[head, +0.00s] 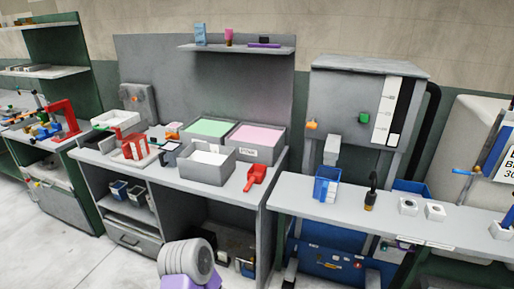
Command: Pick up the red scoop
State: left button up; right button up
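The red scoop (256,178) lies near the front right corner of the grey workbench (225,190) in the head view.
A red-and-white holder (135,148) is farther left. A lower counter (400,225) adjoins on the right, bearing a blue-and-white container (327,184).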

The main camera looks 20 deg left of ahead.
aim_at(257, 172)
jog(key=k, duration=0.55)
jog(key=u, duration=0.95)
jog(key=i, duration=1.1)
jog(key=z, duration=0.2)
